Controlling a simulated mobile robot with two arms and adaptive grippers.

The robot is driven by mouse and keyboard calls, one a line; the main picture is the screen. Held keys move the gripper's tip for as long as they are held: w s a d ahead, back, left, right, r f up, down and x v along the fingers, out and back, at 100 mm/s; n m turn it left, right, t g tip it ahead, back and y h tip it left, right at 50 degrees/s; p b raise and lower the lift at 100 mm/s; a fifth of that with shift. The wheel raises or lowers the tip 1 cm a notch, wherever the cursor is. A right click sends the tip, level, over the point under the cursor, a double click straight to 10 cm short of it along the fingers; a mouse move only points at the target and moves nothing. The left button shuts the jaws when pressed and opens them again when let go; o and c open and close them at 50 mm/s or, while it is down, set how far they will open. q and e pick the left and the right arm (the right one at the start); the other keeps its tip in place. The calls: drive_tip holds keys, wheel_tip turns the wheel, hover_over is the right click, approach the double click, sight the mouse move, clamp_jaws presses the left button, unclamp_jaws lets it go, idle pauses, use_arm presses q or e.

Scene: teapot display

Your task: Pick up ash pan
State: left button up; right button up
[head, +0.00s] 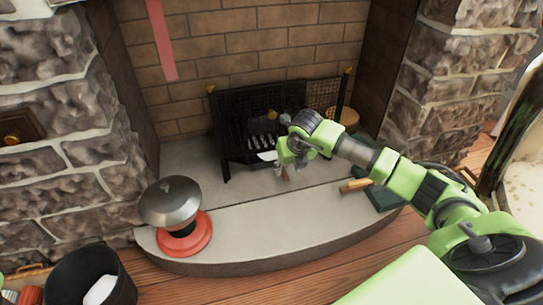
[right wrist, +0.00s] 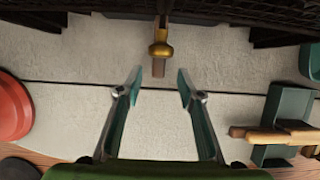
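My right gripper (head: 286,158) is over the hearth in front of the fireplace grate. In the right wrist view its two fingers (right wrist: 159,84) are apart with nothing between them. A brass fitting with a brown end (right wrist: 159,50) shows just beyond the fingertips, in line with the gap. It points out from under the dark grate, and I cannot tell whether it is the ash pan's handle. A green pan-like object (right wrist: 288,103) with a wooden-handled item (right wrist: 280,136) lies right of the fingers; it also shows in the head view (head: 388,193). My left gripper is out of view.
The black grate (head: 240,112) stands at the back of the stone hearth (head: 250,222). A black bucket (head: 88,280) is on the floor at lower left. The hearth's middle is clear.

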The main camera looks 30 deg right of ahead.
sight(284, 173)
drive_tip(key=shift+w+f, duration=0.15)
drive_tip(key=shift+f, duration=0.3)
drive_tip(key=b+x, duration=0.4)
drive_tip(key=b, duration=0.1)
drive_tip(key=shift+w+f, duration=0.4)
drive_tip(key=shift+f, duration=0.1)
drive_tip(key=shift+d+r, duration=0.1)
clamp_jaws()
drive_tip(key=shift+r, duration=0.1)
